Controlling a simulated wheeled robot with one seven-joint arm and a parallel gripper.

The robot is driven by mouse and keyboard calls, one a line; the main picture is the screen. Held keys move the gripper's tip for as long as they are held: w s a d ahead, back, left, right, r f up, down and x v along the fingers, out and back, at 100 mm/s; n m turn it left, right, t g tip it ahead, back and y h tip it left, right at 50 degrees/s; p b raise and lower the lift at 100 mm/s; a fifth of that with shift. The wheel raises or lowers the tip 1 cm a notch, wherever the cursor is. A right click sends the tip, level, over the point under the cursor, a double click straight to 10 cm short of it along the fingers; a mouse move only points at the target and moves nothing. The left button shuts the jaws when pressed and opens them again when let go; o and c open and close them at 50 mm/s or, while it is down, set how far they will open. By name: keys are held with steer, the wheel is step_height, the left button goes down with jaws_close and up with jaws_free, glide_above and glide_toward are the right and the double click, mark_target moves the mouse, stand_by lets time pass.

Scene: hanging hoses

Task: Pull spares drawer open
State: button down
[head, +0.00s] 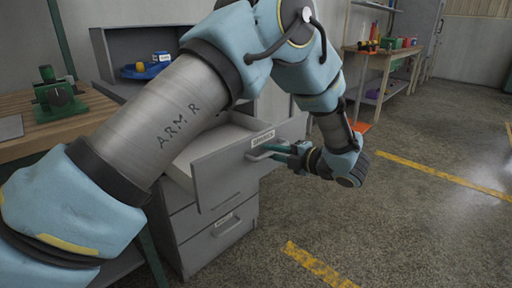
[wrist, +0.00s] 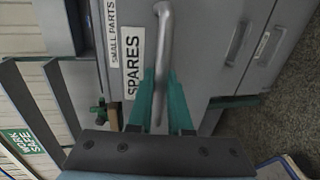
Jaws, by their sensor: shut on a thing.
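My gripper (head: 283,149), with teal fingers, is shut on the drawer's bar handle (head: 262,156) at the front's right side. In the wrist view the teal fingers of my gripper (wrist: 163,105) lie on both sides of the metal handle (wrist: 164,40), beside the SPARES label (wrist: 132,62).
A closed lower drawer (head: 215,232) with its own handle sits below. A wooden bench with a green vise (head: 56,98) stands at the left. A blue tray (head: 146,70) lies at the back. Concrete floor with yellow lines (head: 440,177) is open at the right.

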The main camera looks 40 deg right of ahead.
steer(key=shift+f+v, duration=0.2)
steer(key=shift+v, duration=0.7)
steer(key=shift+f+v, duration=0.15)
steer(key=shift+v, duration=0.8)
steer(key=c, duration=0.8)
jaws_free()
steer(key=shift+c, duration=0.2)
steer(key=v, duration=1.1)
